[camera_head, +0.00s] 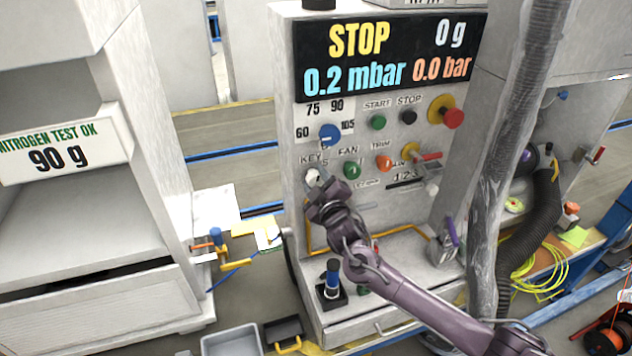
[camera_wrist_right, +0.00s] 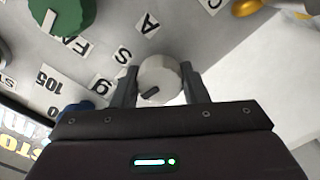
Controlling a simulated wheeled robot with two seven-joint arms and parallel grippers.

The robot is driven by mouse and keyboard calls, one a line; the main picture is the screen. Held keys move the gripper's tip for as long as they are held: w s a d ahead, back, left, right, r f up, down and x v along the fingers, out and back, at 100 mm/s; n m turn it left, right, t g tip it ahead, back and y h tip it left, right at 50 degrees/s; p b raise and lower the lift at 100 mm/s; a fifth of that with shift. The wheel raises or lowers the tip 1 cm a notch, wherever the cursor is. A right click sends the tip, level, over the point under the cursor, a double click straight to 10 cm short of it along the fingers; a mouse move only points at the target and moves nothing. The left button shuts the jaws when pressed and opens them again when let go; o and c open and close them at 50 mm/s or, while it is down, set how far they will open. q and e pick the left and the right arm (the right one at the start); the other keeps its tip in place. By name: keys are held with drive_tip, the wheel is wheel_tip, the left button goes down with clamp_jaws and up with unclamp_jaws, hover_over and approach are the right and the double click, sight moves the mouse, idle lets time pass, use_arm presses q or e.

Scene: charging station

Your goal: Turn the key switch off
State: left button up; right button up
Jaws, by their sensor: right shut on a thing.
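The key switch (camera_head: 311,177) is a pale round knob under the KEY label on the grey control panel. In the right wrist view the key switch (camera_wrist_right: 158,78) shows as a white-grey cylinder with a dark slot, set at a slant. My right gripper (camera_head: 316,181) reaches up to the panel from below right. In the right wrist view its two fingers (camera_wrist_right: 160,88) stand on either side of the knob, shut on it. In the head view the gripper partly hides the switch. My left gripper is not in view.
A red emergency button (camera_head: 453,118) sits at upper right. A grey hose (camera_head: 515,150) hangs in front of the panel's right side. A grey bin (camera_head: 231,341) stands below left.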

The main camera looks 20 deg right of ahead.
sight(317, 183)
drive_tip(key=shift+f+n, duration=0.1)
drive_tip(key=shift+n, duration=0.8)
drive_tip(key=o, duration=1)
drive_tip(key=shift+c, duration=0.2)
drive_tip(key=s+b, duration=0.2)
drive_tip(key=s, duration=0.4)
drive_tip(key=shift+s+d+f, duration=0.1)
drive_tip(key=shift+s+d, duration=0.05)
drive_tip(key=shift+s, duration=0.8)
